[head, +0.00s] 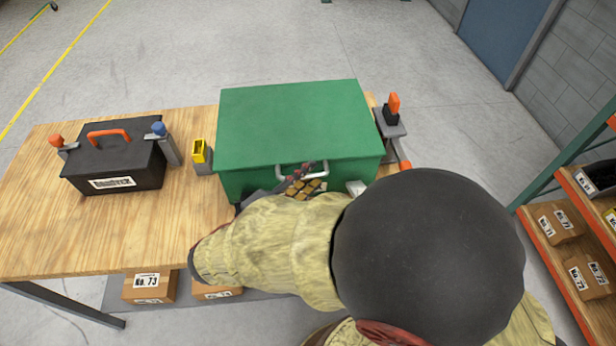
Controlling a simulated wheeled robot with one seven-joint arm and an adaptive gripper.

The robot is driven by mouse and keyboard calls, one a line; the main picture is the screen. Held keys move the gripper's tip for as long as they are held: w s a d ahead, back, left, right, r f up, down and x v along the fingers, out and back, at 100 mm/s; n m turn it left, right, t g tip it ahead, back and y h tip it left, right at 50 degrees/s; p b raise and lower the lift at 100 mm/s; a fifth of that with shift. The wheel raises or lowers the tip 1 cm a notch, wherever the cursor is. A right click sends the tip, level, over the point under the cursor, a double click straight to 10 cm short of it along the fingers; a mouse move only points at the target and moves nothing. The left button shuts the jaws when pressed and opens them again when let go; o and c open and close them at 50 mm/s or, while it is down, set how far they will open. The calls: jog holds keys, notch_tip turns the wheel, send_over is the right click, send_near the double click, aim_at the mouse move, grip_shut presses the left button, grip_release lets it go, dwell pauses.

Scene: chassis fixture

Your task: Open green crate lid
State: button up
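The green crate (236,182) stands on the wooden workbench, and its flat green lid (300,125) looks shut. A light metal handle (322,172) is on the crate's front, just under the lid's front edge. My gripper (303,184) is at the crate's front by this handle, partly hidden behind my arm. Its dark fingers with tan pads overlap the handle's left part. I cannot tell whether they touch or grip it.
The workbench (60,235) has bare wood at the left. A black toolbox (115,162) with an orange handle sits there between clamps. A yellow block (199,151) stands left of the crate, and an orange-topped clamp (392,108) stands right. Shelving with boxes (557,222) is at the right.

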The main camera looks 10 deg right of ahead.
jog(key=shift+w+d, duration=0.2)
jog(key=shift+d, duration=0.05)
jog(key=shift+c, duration=0.4)
grip_shut()
dwell(0.4)
